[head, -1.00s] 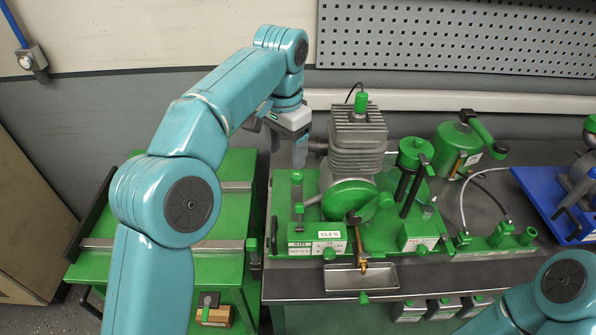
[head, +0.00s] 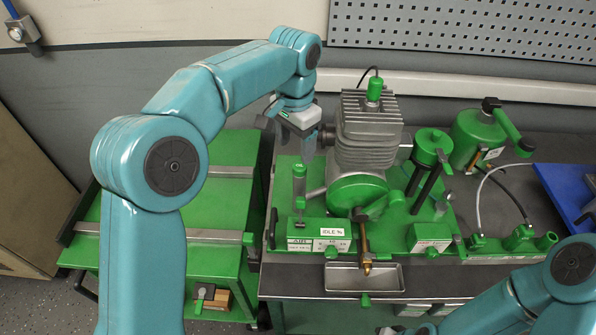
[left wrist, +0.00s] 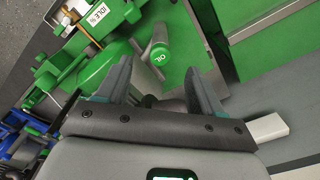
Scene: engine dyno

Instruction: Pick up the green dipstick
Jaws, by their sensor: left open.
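The green dipstick (head: 299,170) appears to be the upright piece with a round green cap at the front left of the engine stand. My left gripper (head: 309,146) is open and empty, above and slightly behind the cap in the head view. Its two fingers (left wrist: 158,72) stand apart in the left wrist view, with no contact visible. The dipstick's lower end is hard to make out. My right arm enters at the lower right; its gripper is not clearly visible.
The finned grey engine (head: 367,135) stands just right of my left gripper. A green cart (head: 215,205) stands to the left. A green canister (head: 478,135) is at the back right.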

